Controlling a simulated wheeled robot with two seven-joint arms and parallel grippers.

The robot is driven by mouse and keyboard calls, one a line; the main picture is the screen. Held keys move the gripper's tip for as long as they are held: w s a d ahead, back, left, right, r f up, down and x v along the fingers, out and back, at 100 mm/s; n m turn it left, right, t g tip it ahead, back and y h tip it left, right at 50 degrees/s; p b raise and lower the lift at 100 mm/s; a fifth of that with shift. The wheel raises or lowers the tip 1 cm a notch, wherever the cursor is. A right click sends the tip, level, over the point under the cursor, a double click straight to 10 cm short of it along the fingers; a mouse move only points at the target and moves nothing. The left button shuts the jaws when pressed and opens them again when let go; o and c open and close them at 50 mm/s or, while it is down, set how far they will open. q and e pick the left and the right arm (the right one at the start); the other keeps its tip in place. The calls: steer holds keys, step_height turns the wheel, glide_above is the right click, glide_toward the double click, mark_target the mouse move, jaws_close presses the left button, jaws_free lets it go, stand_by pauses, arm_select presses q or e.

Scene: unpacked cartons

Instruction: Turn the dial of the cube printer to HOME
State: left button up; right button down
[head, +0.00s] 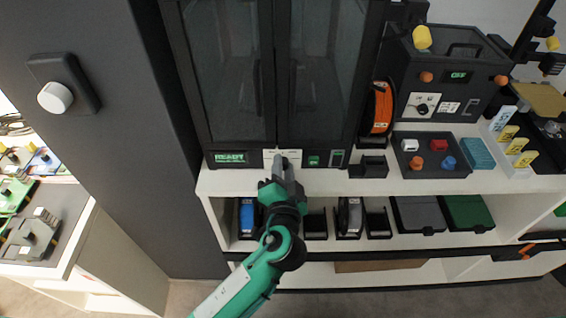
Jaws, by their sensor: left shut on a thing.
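The cube printer (218,80) appears to be the tall black cabinet with two dark glass doors. Its lower strip has a green READY display (230,158), a pale panel (268,155) and a small green-lit button (313,161). My left gripper (284,168) is at the pale panel, shut on what appears to be the dial. The fingers hide the dial, so its pointer and any HOME mark cannot be read. My right gripper is not in view.
A smaller black machine (450,75) with its own knob (423,108) and green display stands right. An orange spool (381,108) sits between the machines. A tray (430,165) with small parts lies on the white counter. A grey wall with a white knob (55,97) is left.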

arm_select(q)
steer(key=m+p, duration=0.2)
steer(key=m, duration=0.1)
steer(key=shift+r+m, duration=0.15)
steer(key=shift+m, duration=0.25)
steer(key=m+p, duration=0.2)
steer(key=m, duration=0.1)
steer(key=shift+m, duration=0.3)
steer(key=shift+f+m+p, duration=0.25)
steer(key=shift+m+p, duration=1)
steer(key=shift+m, duration=0.35)
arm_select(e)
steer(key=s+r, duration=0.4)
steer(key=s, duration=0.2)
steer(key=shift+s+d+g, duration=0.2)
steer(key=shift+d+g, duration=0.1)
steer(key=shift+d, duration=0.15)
arm_select(q)
steer(key=o, duration=1)
steer(key=shift+d, duration=0.1)
